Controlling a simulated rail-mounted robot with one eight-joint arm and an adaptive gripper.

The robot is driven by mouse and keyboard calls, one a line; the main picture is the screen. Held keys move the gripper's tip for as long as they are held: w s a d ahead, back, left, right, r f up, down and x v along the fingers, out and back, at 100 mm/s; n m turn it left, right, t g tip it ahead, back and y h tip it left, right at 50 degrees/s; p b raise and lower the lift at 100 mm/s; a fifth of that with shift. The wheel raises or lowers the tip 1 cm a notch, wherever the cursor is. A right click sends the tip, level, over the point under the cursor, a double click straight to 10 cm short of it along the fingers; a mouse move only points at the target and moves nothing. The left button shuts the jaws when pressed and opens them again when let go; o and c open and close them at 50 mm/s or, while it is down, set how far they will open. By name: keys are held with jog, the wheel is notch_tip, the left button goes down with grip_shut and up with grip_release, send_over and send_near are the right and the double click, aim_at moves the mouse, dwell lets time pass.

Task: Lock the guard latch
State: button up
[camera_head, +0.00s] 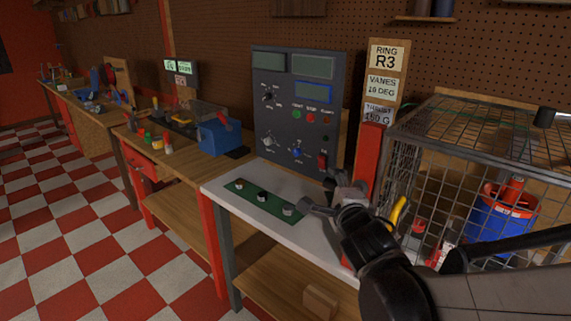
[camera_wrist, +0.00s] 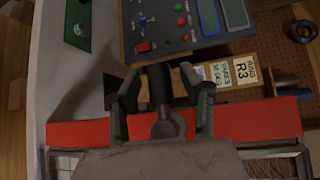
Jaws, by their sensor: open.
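The guard is a wire mesh cage (camera_head: 440,165) at the right in the head view, with a red post (camera_head: 369,165) at its left edge. My gripper (camera_head: 322,195) is in front of the post, above the white bench top. In the wrist view my gripper (camera_wrist: 161,92) has its two fingers apart. A dark lever-like piece (camera_wrist: 165,124) with a rounded end shows between them, against a red bar (camera_wrist: 255,121). It may be the guard latch, but I cannot tell whether the fingers touch it. My wrist hides part of the cage front in the head view.
A green strip (camera_head: 248,193) with several metal knobs lies on the bench. A blue and red ducted rotor (camera_head: 500,215) sits inside the cage. A labelled wooden board (camera_head: 393,55) stands beside it.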

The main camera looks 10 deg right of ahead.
grip_shut()
